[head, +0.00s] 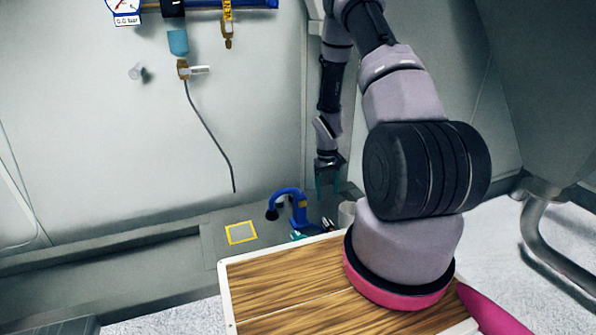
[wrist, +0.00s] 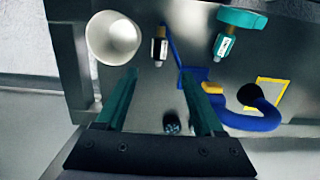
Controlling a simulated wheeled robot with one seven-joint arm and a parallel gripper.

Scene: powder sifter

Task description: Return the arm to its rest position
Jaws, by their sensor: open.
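My arm is bent, and my gripper (head: 327,182) points down over the bench in the head view. Its two teal fingers are spread apart, and the wrist view shows nothing held in the gripper (wrist: 159,78). A blue curved stand (head: 291,194) with a dark end is left of the gripper in the head view. The blue stand is at the right in the wrist view (wrist: 268,119). A pale cup (wrist: 112,38) is at the upper left in the wrist view. The cup (head: 346,212) is partly hidden by my arm in the head view.
A yellow square outline (head: 241,233) marks the grey bench. A teal-capped fitting (wrist: 241,22), a small metal fitting (wrist: 159,47) and a dark round piece (wrist: 172,124) are near the fingers in the wrist view. A valve (head: 187,70) with a hanging hose is on the back wall.

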